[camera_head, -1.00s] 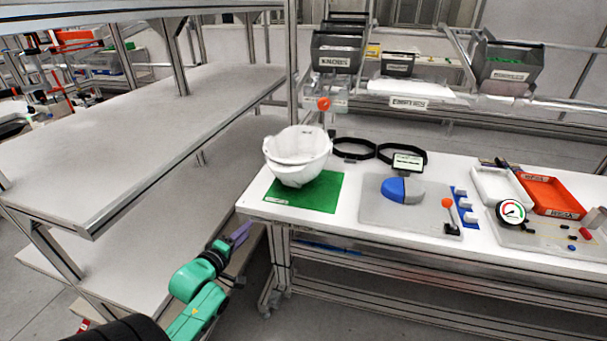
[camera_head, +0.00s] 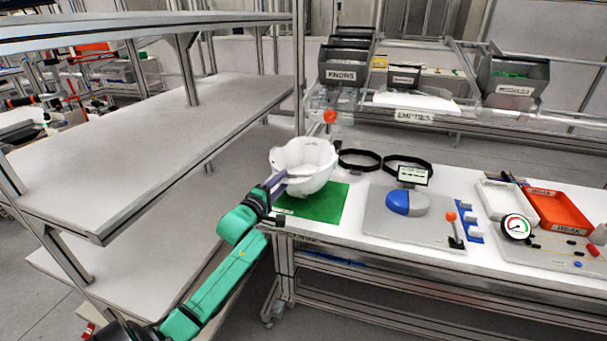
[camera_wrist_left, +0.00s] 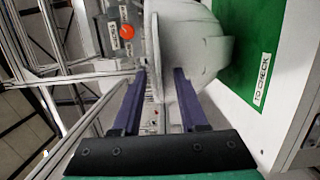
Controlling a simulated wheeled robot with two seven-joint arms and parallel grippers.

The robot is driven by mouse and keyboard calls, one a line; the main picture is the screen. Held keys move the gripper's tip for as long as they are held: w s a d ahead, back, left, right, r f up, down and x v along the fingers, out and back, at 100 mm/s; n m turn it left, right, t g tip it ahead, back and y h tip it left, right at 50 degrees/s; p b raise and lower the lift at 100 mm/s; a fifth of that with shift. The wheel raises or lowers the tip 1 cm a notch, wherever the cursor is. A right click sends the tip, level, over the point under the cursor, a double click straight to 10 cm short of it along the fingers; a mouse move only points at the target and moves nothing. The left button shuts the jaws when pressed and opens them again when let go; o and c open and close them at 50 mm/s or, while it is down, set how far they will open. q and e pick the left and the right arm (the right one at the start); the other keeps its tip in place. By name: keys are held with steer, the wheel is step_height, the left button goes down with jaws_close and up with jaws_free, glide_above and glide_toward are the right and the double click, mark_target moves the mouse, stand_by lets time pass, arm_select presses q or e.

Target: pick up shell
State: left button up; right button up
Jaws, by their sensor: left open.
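The white helmet shell (camera_head: 308,165) sits open side up on the green mat (camera_head: 318,206) at the left end of the white workbench. My left gripper (camera_head: 279,183) is at the shell's left side, its fingers overlapping the shell in the head view. In the left wrist view the left gripper (camera_wrist_left: 160,95) is open, and the shell (camera_wrist_left: 195,45) shows beyond the fingertips, with its rim edge-on between the two fingers. I cannot tell whether a finger touches it. The mat (camera_wrist_left: 250,40) carries a "TO CHECK" label. My right gripper is not in view.
Two black headbands (camera_head: 359,160) lie behind the mat. A grey board (camera_head: 400,222) with a blue and grey rounded part is to the right. White and orange trays (camera_head: 556,208) stand further right. An empty grey shelf (camera_head: 130,150) stands close on the left.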

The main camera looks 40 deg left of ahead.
arm_select(q)
steer(key=shift+w, duration=0.25)
steer(key=shift+s, duration=0.15)
jaws_close()
stand_by(0.9)
steer(key=shift+r, duration=0.1)
